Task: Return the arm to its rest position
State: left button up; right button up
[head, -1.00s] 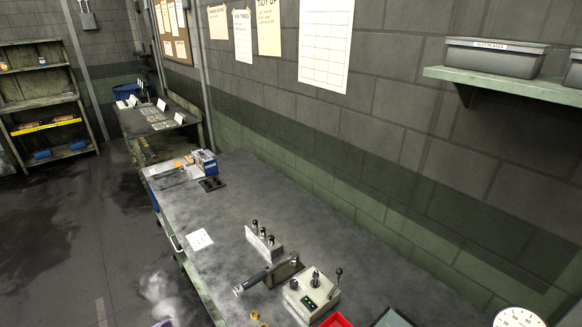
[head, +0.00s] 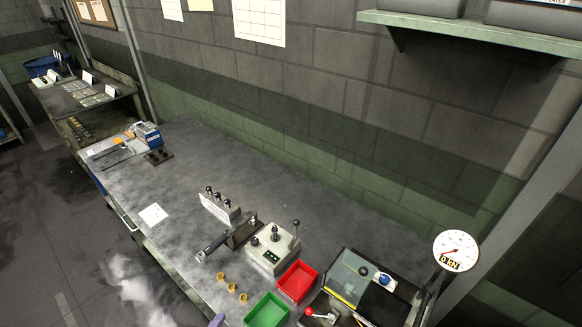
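Neither of my grippers can be made out in the head view. A small purple-grey shape (head: 217,321) shows at the bottom edge beside the green tray; I cannot tell what it is. The grey workbench (head: 190,180) runs from the upper left to the lower right. On it are a grey control box with levers (head: 272,248), a dark clamp-like tool with a handle (head: 228,238), and several brass-coloured rings (head: 232,287).
A red tray (head: 297,281) and a green tray (head: 267,311) stand near the front. A machine with a yellow-edged window (head: 352,278) and a round gauge (head: 456,251) stand at the right. A shelf (head: 470,33) juts from the wall.

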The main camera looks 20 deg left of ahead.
pick_arm(q)
jog(key=s+d+r+n+g+h, duration=0.1)
jog(key=s+d+r+n+g, duration=0.1)
jog(key=s+d+n+g, duration=0.25)
jog(key=s+d+r+n+g+h, duration=0.1)
jog(key=s+r+n+g, duration=0.3)
jog(key=s, duration=0.3)
notch_tip(320, 180, up, 23)
jog(key=n+g+p, duration=0.1)
jog(key=p, duration=2.3)
jog(key=shift+d, duration=0.15)
